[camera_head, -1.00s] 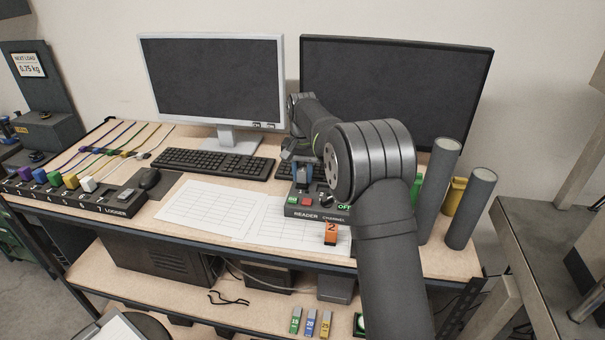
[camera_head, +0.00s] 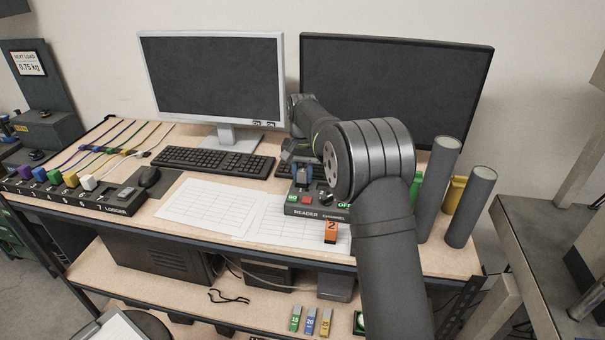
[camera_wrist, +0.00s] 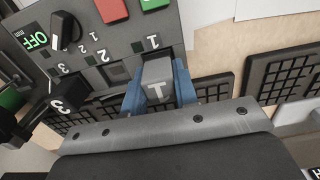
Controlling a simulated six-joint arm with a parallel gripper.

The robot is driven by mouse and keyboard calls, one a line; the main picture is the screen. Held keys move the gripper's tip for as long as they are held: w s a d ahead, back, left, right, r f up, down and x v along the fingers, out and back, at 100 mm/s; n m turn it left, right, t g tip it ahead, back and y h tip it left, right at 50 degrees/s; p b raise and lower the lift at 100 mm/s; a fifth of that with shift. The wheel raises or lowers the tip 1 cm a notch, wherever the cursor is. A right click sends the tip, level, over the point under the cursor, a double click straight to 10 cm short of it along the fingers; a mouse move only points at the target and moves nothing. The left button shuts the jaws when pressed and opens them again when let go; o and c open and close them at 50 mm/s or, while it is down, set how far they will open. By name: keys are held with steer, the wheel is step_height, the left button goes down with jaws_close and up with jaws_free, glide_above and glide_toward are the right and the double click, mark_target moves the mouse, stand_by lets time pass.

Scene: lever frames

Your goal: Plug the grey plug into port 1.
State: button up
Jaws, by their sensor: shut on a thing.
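The grey plug (camera_wrist: 157,78), with a pale mark on its top, is between the blue fingers of my gripper (camera_wrist: 158,88) in the wrist view. My gripper is shut on it. The plug is at the port row of the dark reader box (camera_wrist: 205,15), directly beside the printed 1. The plug's lower end and the port 1 opening are hidden, so I cannot tell how deep it sits. The square port 2 opening (camera_wrist: 116,72) is bare next to it. In the head view, my gripper (camera_head: 302,178) is over the back of the reader box (camera_head: 312,211).
A black piece marked 3 (camera_wrist: 62,97) stands at port 3. A black knob (camera_wrist: 65,30) and coloured buttons are on the box. An orange block marked 2 (camera_head: 331,232) lies in front. A keyboard (camera_head: 215,163) and papers lie left; grey cylinders (camera_head: 470,208) stand right.

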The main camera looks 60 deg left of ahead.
steer(key=shift+f, duration=0.45)
stand_by(0.8)
steer(key=o, duration=1.5)
steer(key=shift+c, duration=0.2)
steer(key=shift+r, duration=3.5)
steer(key=shift+f, duration=3.35)
